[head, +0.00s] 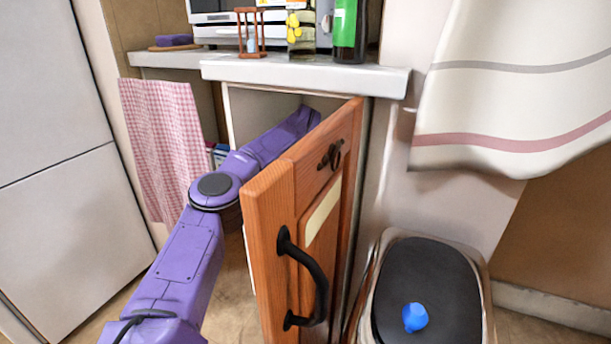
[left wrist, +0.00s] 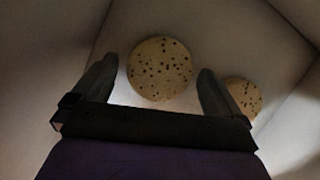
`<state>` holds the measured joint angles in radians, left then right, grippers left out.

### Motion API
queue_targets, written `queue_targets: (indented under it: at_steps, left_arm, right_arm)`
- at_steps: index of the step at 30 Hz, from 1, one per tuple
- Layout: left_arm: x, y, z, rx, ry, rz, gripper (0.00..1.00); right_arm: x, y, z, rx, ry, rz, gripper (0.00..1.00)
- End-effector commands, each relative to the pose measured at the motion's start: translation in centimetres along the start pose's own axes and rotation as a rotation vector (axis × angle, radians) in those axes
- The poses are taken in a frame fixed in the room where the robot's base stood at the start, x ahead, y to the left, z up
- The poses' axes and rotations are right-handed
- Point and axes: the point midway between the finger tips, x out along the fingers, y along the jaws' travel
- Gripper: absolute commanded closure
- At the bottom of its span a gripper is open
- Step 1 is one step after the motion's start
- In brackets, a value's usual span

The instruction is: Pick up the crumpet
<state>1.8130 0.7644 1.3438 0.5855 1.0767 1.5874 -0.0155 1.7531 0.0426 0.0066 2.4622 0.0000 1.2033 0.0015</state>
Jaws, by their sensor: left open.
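A round, pale crumpet (left wrist: 160,68) with dark specks shows in the left wrist view, just ahead of and between my left gripper's fingers. A second speckled crumpet (left wrist: 243,96) lies to the right, outside the right-hand finger and partly hidden by it. My left gripper (left wrist: 155,85) is open, with one dark finger on each side of the first crumpet; I cannot tell whether they touch it. In the head view my purple left arm reaches into the cupboard behind its open wooden door (head: 280,220), and the gripper and crumpets are hidden there. My right gripper is not in view.
The open door with its black handle (head: 312,285) stands right beside my arm. Pale cupboard walls (left wrist: 40,70) close in around the gripper. The worktop (head: 300,73) above holds a green-labelled bottle (head: 345,25). A dark-lidded bin (head: 425,285) stands right of the door.

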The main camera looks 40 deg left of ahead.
Motion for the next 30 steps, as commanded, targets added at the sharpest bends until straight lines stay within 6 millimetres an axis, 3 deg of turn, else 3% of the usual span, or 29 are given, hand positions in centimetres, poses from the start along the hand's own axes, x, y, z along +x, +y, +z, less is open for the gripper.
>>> queue_targets:
  at_steps: [3,4,8,9,19,27,30]
  left_arm:
    - [-0.1,0.1,0.0,0.000,-0.001,0.000,0.00]
    - [-0.1,0.1,0.0,0.000,-0.001,0.001,0.06]
    - [-0.1,0.2,0.0,-0.001,-0.001,0.001,0.49]
    - [-0.1,0.2,0.0,-0.001,-0.001,0.001,0.55]
    - [-0.5,0.2,0.2,-0.002,-0.002,0.002,0.55]
    - [-4.2,0.2,1.7,-0.002,-0.003,0.001,0.55]
    - [-3.7,0.3,0.5,0.001,-0.005,0.001,0.55]
  right_arm:
    - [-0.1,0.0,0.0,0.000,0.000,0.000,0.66]
    - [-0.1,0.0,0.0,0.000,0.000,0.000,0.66]
    - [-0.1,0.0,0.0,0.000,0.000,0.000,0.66]
    - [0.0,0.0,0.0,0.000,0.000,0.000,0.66]
    - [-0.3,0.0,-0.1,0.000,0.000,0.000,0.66]
    - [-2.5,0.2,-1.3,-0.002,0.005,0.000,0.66]
    - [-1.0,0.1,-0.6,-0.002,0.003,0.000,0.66]
